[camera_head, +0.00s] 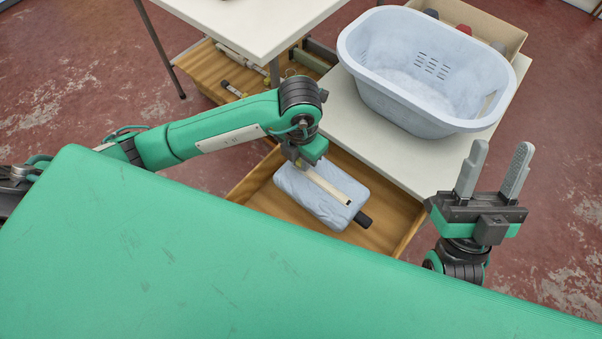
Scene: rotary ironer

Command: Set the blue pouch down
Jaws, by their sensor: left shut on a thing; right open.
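The pale blue pouch (291,185), with a cream strip along its top, is over or in a shallow wooden tray (248,188). My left gripper (312,168) reaches down from above and is shut on the pouch at its upper left end. Its fingertips are largely hidden, and I cannot tell whether the pouch touches the tray floor. A black piece (363,220) sticks out at the pouch's lower right end. My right gripper (494,172) is open and empty, fingers pointing up, to the right of the tray.
A light blue basket (375,88) stands on a white table (400,155) behind the tray. Behind it is a beige box (490,22) with dark and red things inside. Another white table (245,25) and a wooden tray with tools (230,88) are at the back left.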

